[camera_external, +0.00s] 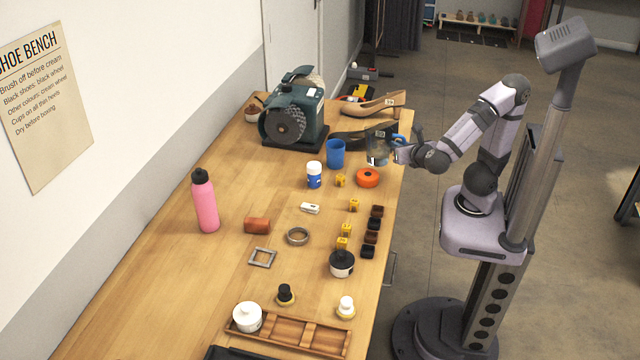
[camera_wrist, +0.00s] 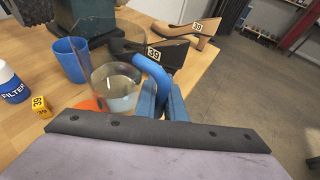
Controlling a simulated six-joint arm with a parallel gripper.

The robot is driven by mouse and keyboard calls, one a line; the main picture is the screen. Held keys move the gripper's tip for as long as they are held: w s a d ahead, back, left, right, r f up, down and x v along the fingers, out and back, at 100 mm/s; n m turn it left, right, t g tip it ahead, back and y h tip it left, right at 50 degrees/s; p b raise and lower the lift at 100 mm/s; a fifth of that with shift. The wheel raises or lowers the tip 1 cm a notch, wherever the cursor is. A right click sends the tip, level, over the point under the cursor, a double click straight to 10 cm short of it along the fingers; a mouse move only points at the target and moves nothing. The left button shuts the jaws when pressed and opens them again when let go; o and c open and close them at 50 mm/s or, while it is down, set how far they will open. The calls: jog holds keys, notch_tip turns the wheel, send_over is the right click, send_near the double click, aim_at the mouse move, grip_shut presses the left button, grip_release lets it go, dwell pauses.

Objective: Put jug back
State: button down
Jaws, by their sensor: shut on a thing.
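The jug (camera_external: 377,149) is clear with a blue handle and stands near the right edge of the bench. In the wrist view the jug (camera_wrist: 115,90) appears to hold some clear liquid, and its blue handle (camera_wrist: 150,68) rises between my fingers. My gripper (camera_external: 400,146) is at the jug's right side, shut on the handle; its blue fingers show in the wrist view (camera_wrist: 165,100). The jug looks upright. Its base is partly hidden, so I cannot tell whether it touches the bench.
A blue cup (camera_external: 335,154), an orange round thing (camera_external: 368,177) and a white-and-blue bottle (camera_external: 314,175) stand close by. Black and tan shoes (camera_external: 385,104) lie behind, beside a green wheel machine (camera_external: 292,112). The bench (camera_external: 225,285) has free room at the front left.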

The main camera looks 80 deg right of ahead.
jog(key=w+a+r+n+t+y+p, duration=0.1)
jog(key=w+a+r+n+p, duration=0.15)
jog(key=w+a, duration=0.65)
jog(key=w+a+r+n+t+y+p, duration=0.1)
jog(key=w+a+t+y+p, duration=0.15)
jog(key=w, duration=1.25)
jog(key=w+a+r+n+t+y+p, duration=0.15)
jog(key=w+a+p, duration=0.35)
jog(key=w, duration=0.7)
jog(key=shift+g+h, duration=0.4)
jog(key=shift+h, duration=0.1)
jog(key=shift+w+a+f+b, duration=0.1)
jog(key=shift+a+f+b, duration=0.05)
jog(key=shift+f, duration=2.2)
jog(key=shift+w+a+f+b, duration=0.1)
jog(key=shift+f+b, duration=0.05)
jog(key=shift+f, duration=2.15)
jog(key=shift+f, duration=0.15)
jog(key=c, duration=1.8)
grip_release()
jog(key=shift+c, duration=0.2)
